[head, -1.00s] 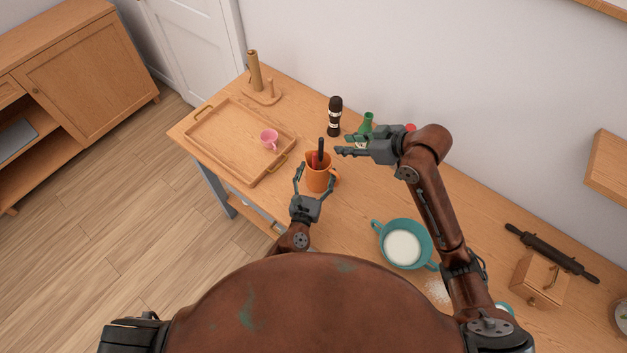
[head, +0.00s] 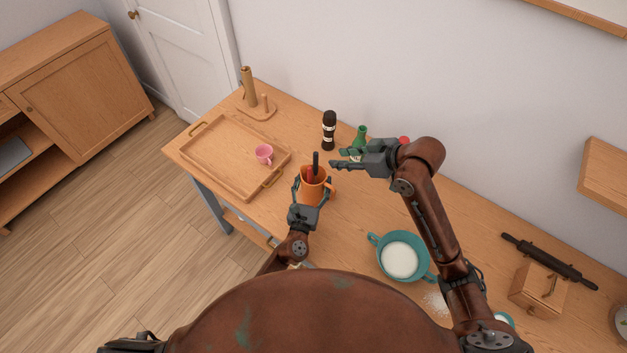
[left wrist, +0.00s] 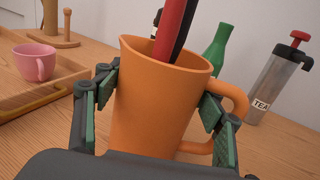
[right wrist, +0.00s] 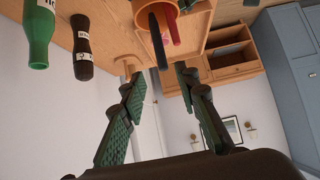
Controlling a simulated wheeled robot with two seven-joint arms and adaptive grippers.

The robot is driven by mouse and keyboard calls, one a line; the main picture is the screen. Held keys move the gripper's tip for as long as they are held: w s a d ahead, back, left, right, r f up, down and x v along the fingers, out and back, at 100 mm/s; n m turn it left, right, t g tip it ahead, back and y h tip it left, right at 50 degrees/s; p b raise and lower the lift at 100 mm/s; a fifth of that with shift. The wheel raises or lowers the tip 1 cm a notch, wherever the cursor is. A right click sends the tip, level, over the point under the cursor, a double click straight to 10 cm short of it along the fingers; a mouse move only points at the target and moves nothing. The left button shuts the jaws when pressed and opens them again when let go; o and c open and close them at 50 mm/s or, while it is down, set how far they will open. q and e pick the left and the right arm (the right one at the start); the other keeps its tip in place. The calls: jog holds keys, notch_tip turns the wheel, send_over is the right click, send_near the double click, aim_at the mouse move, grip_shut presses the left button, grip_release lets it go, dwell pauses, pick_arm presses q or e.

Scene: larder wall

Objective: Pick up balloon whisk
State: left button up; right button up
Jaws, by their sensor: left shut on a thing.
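An orange jug (head: 319,188) stands upright on the wooden table and also fills the middle of the left wrist view (left wrist: 155,100). A red handle (left wrist: 171,35) and a black handle (head: 316,159) stick up out of it. No whisk wires show, so I cannot tell which handle is the balloon whisk's. My left gripper (head: 311,192) is shut on the jug, one finger on each side of its body. My right gripper (head: 338,158) is open and empty, just right of the handles. In the right wrist view its fingers (right wrist: 155,70) are apart below the jug's mouth.
A wooden tray (head: 213,176) with a pink cup (head: 264,154) lies left. A dark grinder (head: 329,131) and a green bottle (head: 361,136) stand behind my right gripper. A teal pot (head: 376,241) of white powder, a wooden box (head: 537,292) and a rolling pin (head: 548,262) are right.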

jog(key=shift+f, duration=0.1)
jog(key=shift+c, duration=1.1)
jog(key=shift+w+a+f, duration=0.1)
jog(key=shift+w+f, duration=0.05)
jog(key=shift+f, duration=0.05)
jog(key=shift+c, duration=0.4)
jog(key=m+t+y, duration=0.2)
jog(key=t+y, duration=0.2)
jog(key=t, duration=0.3)
send_near(316, 158)
jog(key=x, duration=0.3)
jog(key=f+x, duration=0.1)
jog(key=x, duration=0.7)
jog(key=shift+w+d+f, duration=0.2)
jog(key=shift+d+f, duration=0.1)
jog(key=shift+f, duration=0.05)
jog(key=shift+c, duration=0.7)
grip_shut()
